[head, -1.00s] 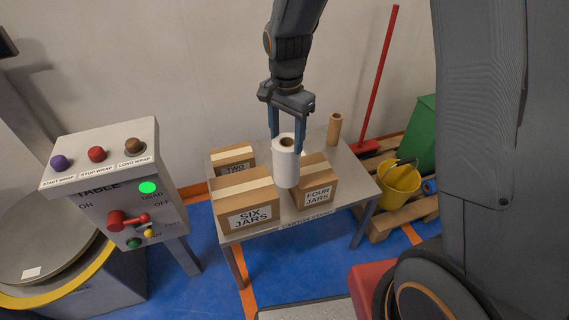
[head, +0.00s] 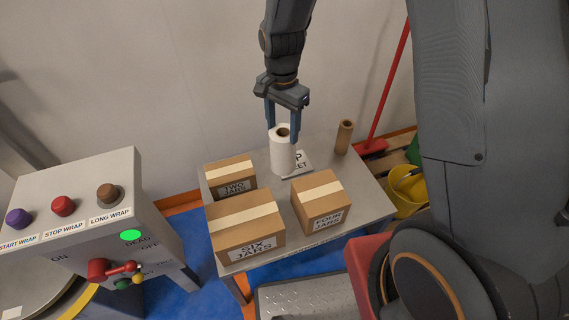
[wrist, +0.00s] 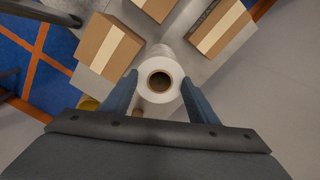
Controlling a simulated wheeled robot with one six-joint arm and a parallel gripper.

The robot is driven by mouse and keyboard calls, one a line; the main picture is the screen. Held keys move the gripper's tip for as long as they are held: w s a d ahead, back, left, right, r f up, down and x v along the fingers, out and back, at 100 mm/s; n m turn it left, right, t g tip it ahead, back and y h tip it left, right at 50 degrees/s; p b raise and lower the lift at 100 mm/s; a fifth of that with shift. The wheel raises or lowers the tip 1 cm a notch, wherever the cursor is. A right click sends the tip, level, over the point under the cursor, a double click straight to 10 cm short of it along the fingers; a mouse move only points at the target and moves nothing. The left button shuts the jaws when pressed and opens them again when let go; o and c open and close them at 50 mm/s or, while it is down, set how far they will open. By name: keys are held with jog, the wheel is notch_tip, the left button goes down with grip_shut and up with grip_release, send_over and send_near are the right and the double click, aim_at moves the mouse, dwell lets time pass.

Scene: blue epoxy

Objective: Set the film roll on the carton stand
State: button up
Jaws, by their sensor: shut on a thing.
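The film roll (head: 283,158) is a white upright cylinder with a brown hollow core. My gripper (head: 284,128) is shut on it, with one blue finger on each side near its top. In the wrist view the roll (wrist: 160,64) sits between the fingers (wrist: 160,82), seen from above. The carton stand (head: 358,195) is a grey metal table. The roll is at its back middle, behind the cartons and next to a labelled sheet (head: 298,160) that it partly covers. I cannot tell whether the roll's bottom touches the table.
Cartons marked two jars (head: 230,175), six jars (head: 248,225) and four jars (head: 320,202) stand on the table. A brown tube (head: 344,137) stands at its back right corner. Bare tabletop shows at the right. A control box (head: 80,215) stands left; a yellow bucket (head: 407,190) is right.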

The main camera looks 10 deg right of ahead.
notch_tip(320, 180, down, 14)
jog(key=p, duration=0.1)
jog(key=shift+r, duration=0.25)
jog(key=shift+f, duration=0.1)
jog(key=o, duration=1.2)
jog(key=shift+c, duration=0.2)
notch_tip(320, 180, up, 11)
jog(key=b, duration=0.1)
jog(key=s+d+r+n, duration=0.5)
jog(key=s+r, duration=0.1)
jog(key=s, duration=0.2)
jog(key=s+d+r+n, duration=0.4)
jog(key=s+d+r, duration=0.1)
jog(key=s, duration=0.3)
jog(key=shift+d+r+n, duration=0.3)
jog(key=shift+r+n, duration=0.1)
jog(key=shift+r, duration=0.4)
